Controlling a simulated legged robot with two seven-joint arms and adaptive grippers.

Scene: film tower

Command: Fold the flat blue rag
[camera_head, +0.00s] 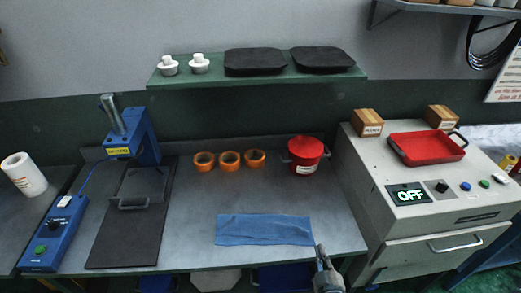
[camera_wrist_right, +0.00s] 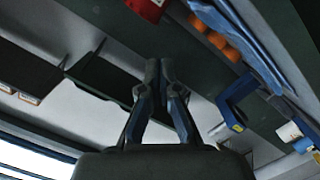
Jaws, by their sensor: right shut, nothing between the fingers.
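The blue rag (camera_head: 264,229) lies flat as a wide, shallow rectangle along the front edge of the grey bench, with a slightly uneven outline. I cannot tell how many layers it has. It also shows as a blue strip at the upper right of the right wrist view (camera_wrist_right: 250,42). My right gripper (camera_head: 321,251) is at the rag's right end, close to its front right corner, by the bench edge. Whether it touches the cloth is not clear. In the right wrist view its fingers (camera_wrist_right: 160,70) are together and empty. My left gripper is not in view.
Orange rings (camera_head: 230,159) and a red pot (camera_head: 305,151) stand behind the rag on the bench (camera_head: 200,203). A blue press (camera_head: 137,135) with a dark mat (camera_head: 125,234) is to the left. A machine (camera_head: 430,220) with an OFF display stands right.

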